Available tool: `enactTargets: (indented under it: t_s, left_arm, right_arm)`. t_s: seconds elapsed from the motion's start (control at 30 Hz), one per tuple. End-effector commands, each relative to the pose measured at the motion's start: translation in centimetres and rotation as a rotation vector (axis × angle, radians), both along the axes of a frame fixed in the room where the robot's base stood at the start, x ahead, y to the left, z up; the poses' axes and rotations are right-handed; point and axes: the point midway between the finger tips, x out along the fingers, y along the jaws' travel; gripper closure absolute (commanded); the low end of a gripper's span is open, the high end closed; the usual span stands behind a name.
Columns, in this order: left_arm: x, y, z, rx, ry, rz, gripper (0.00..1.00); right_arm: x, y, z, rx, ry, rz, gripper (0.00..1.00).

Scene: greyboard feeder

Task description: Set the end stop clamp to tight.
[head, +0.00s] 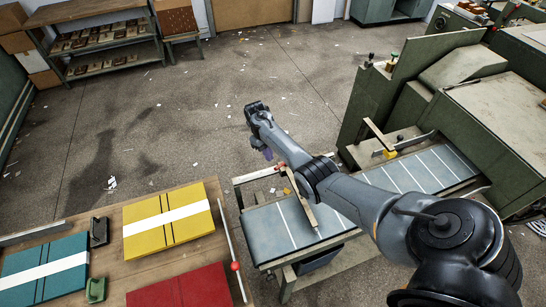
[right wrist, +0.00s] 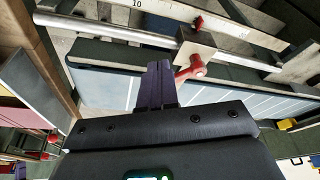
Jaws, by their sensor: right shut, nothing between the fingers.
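In the right wrist view, a red clamp lever (right wrist: 190,69) sits at the lower edge of a pale metal block (right wrist: 197,47). The block rides on a round rail (right wrist: 108,31) and looks like the end stop. The lever points sideways in that picture; whether it is tight cannot be told. My right gripper (right wrist: 160,66) is shut and empty, its dark purple fingertips just left of the lever; contact cannot be told. In the head view my right gripper (head: 267,153) hangs beyond the feed table, partly hidden by my arm; the lever is not clear there. My left gripper is out of view.
A scale (right wrist: 228,28) with a red pointer runs along the rail. The blue-grey feed bed (head: 278,229) leads to a green machine (head: 482,70). A wooden bench (head: 112,240) at left carries yellow (head: 138,235), teal and red boards. Open floor lies behind.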

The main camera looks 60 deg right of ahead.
Motion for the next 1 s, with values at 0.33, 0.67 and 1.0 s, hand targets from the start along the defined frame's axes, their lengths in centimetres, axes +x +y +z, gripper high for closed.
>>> enactTargets:
  t_s: [0.33, 0.67, 1.0]
  left_arm:
    - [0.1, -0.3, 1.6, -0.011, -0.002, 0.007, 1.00]
    - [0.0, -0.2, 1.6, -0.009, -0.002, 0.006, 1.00]
    - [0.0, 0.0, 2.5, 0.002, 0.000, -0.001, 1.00]
  right_arm:
    - [-2.3, 0.5, -0.3, 0.000, 0.002, -0.001, 1.00]
    - [-2.5, 0.6, -0.4, 0.000, 0.001, -0.001, 1.00]
    - [-3.2, 0.1, -0.1, -0.002, 0.002, 0.033, 1.00]
